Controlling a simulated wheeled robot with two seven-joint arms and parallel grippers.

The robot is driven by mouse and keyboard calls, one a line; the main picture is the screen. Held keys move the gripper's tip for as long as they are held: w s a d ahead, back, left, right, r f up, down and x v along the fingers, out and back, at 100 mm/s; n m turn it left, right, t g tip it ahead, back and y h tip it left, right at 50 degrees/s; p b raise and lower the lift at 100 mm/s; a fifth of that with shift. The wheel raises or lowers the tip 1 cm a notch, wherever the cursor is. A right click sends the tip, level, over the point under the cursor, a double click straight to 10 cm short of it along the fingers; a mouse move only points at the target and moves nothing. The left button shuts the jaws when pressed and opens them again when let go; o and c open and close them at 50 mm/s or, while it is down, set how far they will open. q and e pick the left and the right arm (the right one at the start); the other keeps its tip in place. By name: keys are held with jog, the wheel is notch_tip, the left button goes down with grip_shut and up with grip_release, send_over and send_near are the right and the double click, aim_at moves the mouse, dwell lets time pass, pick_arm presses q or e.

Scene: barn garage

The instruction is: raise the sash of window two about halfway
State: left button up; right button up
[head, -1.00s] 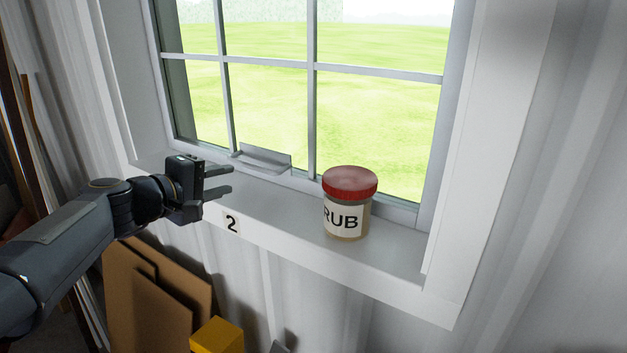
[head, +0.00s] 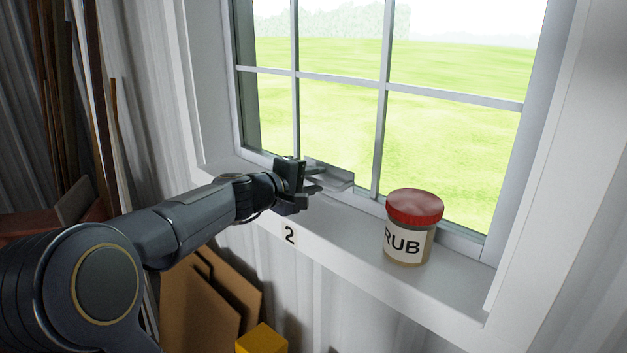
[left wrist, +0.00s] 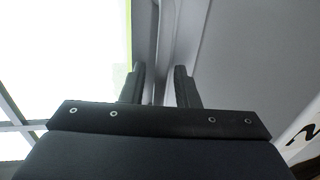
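Window two, marked by a "2" label (head: 289,234) on the sill front, has a paned sash (head: 381,130) that looks down at the sill. A small grey lift handle (head: 343,183) sticks out from its bottom rail. My left gripper (head: 319,182) is at the handle's left end, fingers apart and pointing right. In the left wrist view its two fingers (left wrist: 160,85) are open, with grey window framework beyond the gap. Whether a finger touches the handle I cannot tell. My right gripper is not in view.
A red-lidded jar (head: 409,242) labelled "RUB" stands on the sill (head: 350,228), right of the handle. Brown boards (head: 198,305) lean below, beside a yellow block (head: 262,341). Long timbers (head: 75,100) stand at the left.

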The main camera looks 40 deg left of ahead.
pick_arm(q)
jog(key=shift+c, duration=0.5)
grip_shut()
jog(key=p, duration=1.3)
send_near(330, 98)
jog(key=x, duration=0.5)
jog(key=shift+r, duration=0.15)
jog(key=shift+o, duration=0.5)
grip_release()
